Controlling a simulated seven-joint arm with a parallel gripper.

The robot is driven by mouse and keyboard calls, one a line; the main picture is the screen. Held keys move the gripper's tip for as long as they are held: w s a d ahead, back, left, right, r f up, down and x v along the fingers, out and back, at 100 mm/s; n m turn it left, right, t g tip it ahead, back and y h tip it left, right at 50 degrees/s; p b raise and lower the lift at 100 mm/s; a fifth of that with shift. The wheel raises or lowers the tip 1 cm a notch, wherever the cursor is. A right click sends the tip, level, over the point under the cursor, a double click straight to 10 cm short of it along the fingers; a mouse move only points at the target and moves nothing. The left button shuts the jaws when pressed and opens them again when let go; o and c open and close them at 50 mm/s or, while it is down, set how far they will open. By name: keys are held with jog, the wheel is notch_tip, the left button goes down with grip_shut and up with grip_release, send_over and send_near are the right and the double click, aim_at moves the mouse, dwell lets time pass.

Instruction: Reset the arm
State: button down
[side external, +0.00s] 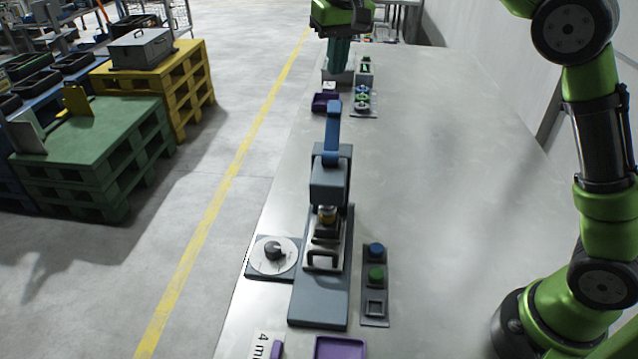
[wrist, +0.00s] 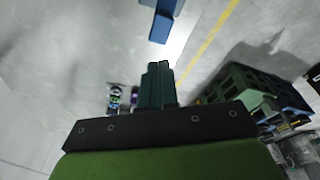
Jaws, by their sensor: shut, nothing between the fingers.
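My gripper (side external: 338,66) is at the far end of the long grey table (side external: 450,130), with its teal fingers pointing down and shut, nothing visible between them. It hangs over or just behind a group of small items there; I cannot tell the exact gap. In the wrist view the shut fingers (wrist: 158,66) stand in the middle of the picture. My arm's links show at the right of the side external view, and the stretch between them and the gripper is out of frame.
A grey-blue press (side external: 330,180) with a blue lever stands mid-table. Beside it are a dial (side external: 273,256) and a button panel (side external: 375,285). A purple tray (side external: 340,348) is at the near edge. Green (side external: 95,150) and yellow pallets (side external: 190,80) stand on the floor left. The table's right side is clear.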

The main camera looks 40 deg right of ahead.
jog(key=shift+r, duration=0.6)
jog(key=shift+w, duration=0.15)
jog(key=f, duration=0.3)
jog(key=shift+s, duration=0.4)
jog(key=s+d+f+t+y, duration=0.1)
jog(key=s+f+t, duration=0.1)
jog(key=s, duration=1)
jog(key=s+d+f+m+t+y, duration=0.1)
jog(key=s+f+t, duration=0.2)
jog(key=s, duration=1)
jog(key=shift+s+f+y, duration=0.25)
jog(key=shift+f+y, duration=0.05)
jog(key=shift+f, duration=0.05)
